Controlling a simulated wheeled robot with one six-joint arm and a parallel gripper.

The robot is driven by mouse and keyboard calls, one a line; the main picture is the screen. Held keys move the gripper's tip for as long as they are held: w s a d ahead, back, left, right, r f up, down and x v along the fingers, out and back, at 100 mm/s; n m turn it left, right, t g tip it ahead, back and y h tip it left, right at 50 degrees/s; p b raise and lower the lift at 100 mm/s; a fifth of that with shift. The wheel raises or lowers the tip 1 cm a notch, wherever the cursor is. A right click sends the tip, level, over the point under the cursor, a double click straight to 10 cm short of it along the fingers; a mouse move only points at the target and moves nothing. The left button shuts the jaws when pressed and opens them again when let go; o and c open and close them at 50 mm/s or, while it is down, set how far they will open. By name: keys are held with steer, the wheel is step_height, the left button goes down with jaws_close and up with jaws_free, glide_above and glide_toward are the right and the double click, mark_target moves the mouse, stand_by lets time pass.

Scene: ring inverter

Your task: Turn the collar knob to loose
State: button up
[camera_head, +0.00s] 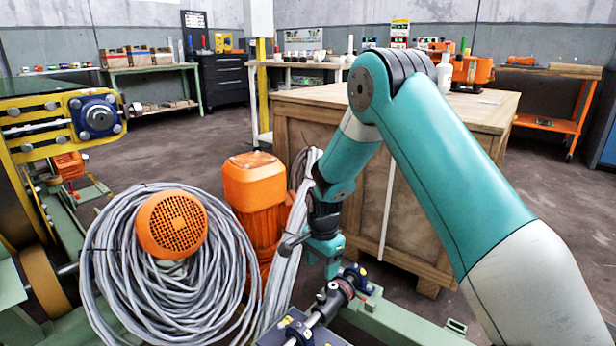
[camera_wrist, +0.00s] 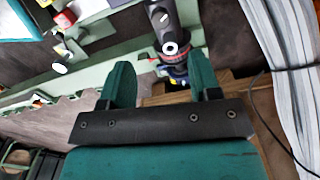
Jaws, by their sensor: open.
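A dark collar (camera_head: 338,293) with a reddish ring sits on a metal shaft low in the head view. In the wrist view a dark cylindrical assembly with a red band and a pale round end, which looks like the collar knob (camera_wrist: 172,48), lies just beyond the fingertips. My gripper (camera_wrist: 162,72) is open, with its two green fingers apart and nothing between their tips. The assembly appears nearer the right finger. In the head view my gripper (camera_head: 328,266) points down just above the collar. I cannot tell whether it touches, nor read the knob's setting.
A large grey cable coil (camera_head: 120,270) and an orange motor (camera_head: 255,185) stand left of my gripper. A wooden crate (camera_head: 430,205) stands behind it. A green frame beam (camera_head: 395,322) runs beside the shaft. Hanging grey cables (camera_wrist: 288,70) are close on the right in the wrist view.

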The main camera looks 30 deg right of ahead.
steer(key=s+a+r+n+p, duration=0.1)
steer(key=a+r+n+p, duration=0.1)
steer(key=r+p, duration=0.4)
steer(key=s+a+r+n+y+p, duration=0.1)
steer(key=a+r+p, duration=0.3)
steer(key=r, duration=1.3)
steer(key=shift+s+r+n+p, duration=0.15)
steer(key=shift+s+n+p, duration=0.65)
steer(key=shift+n+p, duration=0.15)
steer(key=s+a+r+n+y, duration=0.1)
steer(key=s+a+r+n, duration=0.4)
steer(key=s, duration=0.3)
steer(key=s+a+r+n+y, duration=0.1)
steer(key=s+a+r+n, duration=0.25)
steer(key=s+n, duration=0.45)
steer(key=s+a+r+n+y, duration=0.1)
steer(key=s+a+r+n, duration=0.35)
steer(key=s, duration=0.45)
step_height(320, 180, up, 33)
steer(key=p, duration=3.3)
steer(key=shift+d+r, duration=0.15)
steer(key=shift+d, duration=0.2)
